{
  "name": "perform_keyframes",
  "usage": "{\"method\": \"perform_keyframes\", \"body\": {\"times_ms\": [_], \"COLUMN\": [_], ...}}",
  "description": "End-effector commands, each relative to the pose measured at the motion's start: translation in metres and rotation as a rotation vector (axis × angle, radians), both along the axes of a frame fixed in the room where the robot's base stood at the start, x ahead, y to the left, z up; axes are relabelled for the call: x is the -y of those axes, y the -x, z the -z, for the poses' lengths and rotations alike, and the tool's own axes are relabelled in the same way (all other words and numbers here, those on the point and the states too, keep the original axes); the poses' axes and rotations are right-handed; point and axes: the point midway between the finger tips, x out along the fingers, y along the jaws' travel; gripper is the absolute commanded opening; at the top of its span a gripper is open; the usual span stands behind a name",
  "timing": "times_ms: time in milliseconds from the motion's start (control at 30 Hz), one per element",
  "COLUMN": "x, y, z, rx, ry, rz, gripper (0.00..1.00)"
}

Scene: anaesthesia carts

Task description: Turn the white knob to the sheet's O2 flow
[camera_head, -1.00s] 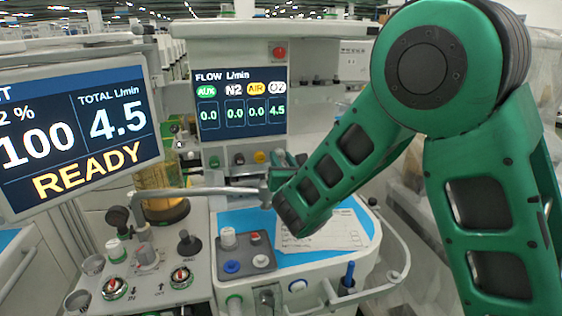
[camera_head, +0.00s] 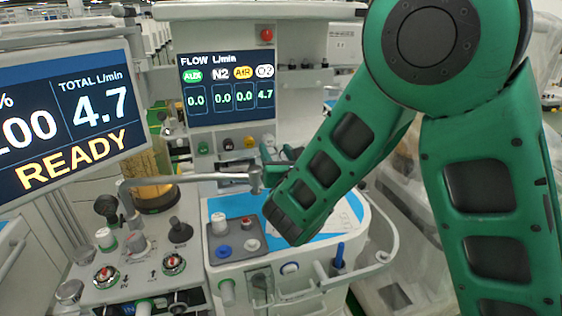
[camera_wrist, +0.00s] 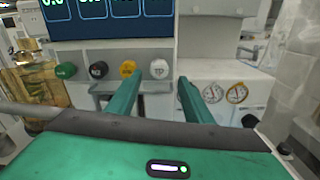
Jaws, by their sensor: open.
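In the wrist view the white knob (camera_wrist: 159,69) is at the right end of a row of coloured knobs. My gripper (camera_wrist: 160,78) is open, its green fingers apart, with the knob showing in the gap between the tips; I cannot tell whether they touch it. In the head view my gripper (camera_head: 272,165) is small and partly behind my wrist. The flow screen (camera_head: 227,88) there reads O2 4.7, with AUX, N2 and AIR at 0.0. The paper sheet (camera_head: 345,222) lies on the blue worktop, partly hidden by my arm; its writing is too small to read.
Left of the white knob are a yellow knob (camera_wrist: 128,68), a black knob (camera_wrist: 98,70) and a green knob (camera_wrist: 66,71). Two round gauges (camera_wrist: 225,92) are right of my fingers. A metal arm (camera_head: 190,178) crosses below the panel. The big monitor (camera_head: 70,120) reads total 4.7, READY.

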Motion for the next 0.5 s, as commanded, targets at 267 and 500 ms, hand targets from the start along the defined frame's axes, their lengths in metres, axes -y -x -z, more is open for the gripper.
{"method": "perform_keyframes", "body": {"times_ms": [267, 500], "x": [0.012, 0.016], "y": [0.041, 0.055], "z": [0.001, 0.001], "rx": [-0.003, -0.003], "ry": [0.003, 0.001], "rz": [-0.001, 0.001], "gripper": [0.47, 0.47]}}
